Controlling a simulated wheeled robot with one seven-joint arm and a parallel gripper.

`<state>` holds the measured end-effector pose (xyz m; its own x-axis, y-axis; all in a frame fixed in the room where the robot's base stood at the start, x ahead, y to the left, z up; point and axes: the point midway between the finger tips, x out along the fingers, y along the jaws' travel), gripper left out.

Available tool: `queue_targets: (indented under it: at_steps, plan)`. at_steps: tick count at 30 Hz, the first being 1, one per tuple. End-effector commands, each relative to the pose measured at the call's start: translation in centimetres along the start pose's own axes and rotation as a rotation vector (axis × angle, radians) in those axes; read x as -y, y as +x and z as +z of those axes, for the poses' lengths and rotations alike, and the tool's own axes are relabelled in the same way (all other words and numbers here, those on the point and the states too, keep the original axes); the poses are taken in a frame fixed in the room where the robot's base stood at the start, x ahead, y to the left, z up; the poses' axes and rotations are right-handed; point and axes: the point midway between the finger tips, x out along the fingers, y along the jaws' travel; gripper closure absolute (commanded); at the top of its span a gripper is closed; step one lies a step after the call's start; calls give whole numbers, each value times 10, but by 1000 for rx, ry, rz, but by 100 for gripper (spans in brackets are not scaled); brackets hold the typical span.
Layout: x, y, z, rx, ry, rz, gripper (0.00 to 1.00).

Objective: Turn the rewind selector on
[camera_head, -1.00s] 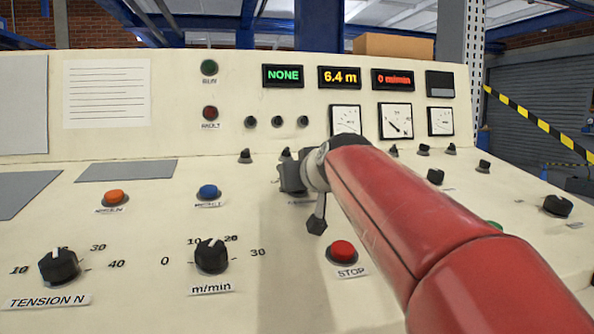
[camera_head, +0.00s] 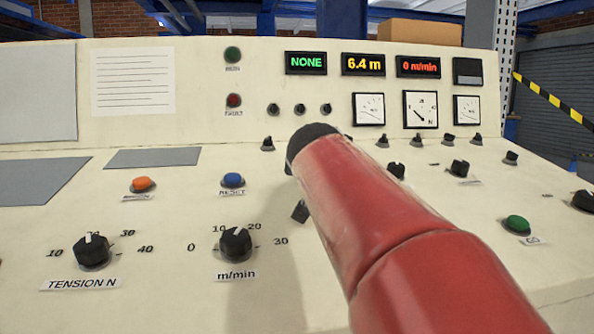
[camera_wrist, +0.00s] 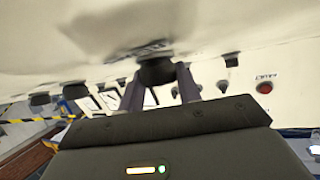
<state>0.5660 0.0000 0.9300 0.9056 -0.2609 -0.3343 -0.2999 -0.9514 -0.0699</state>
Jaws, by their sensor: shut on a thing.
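In the wrist view a black selector knob (camera_wrist: 156,72) stands on the cream panel, with a blurred label beside it that I cannot read. My gripper (camera_wrist: 160,80) has its two grey fingers on either side of this knob, shut on it. In the head view my red arm hides the held knob and most of the gripper. The row of similar small black selectors (camera_head: 383,141) shows to the right of the arm, and one more selector (camera_head: 267,144) shows to its left. The green display (camera_head: 306,63) reads NONE.
An m/min dial (camera_head: 236,244), a tension dial (camera_head: 92,252), a blue reset button (camera_head: 232,180) and an orange button (camera_head: 142,184) lie left of my arm. A green button (camera_head: 517,224) and black knobs (camera_head: 460,168) lie right. Gauges (camera_head: 420,109) stand on the upright panel behind.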

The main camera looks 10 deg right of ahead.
Motion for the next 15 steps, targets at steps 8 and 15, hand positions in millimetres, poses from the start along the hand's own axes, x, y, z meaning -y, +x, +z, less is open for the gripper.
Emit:
queue_targets:
  at_steps: [8,15]
  plan:
    - [0,1,2,6,1,1,89]
    - [0,0,2,4,1,0,45]
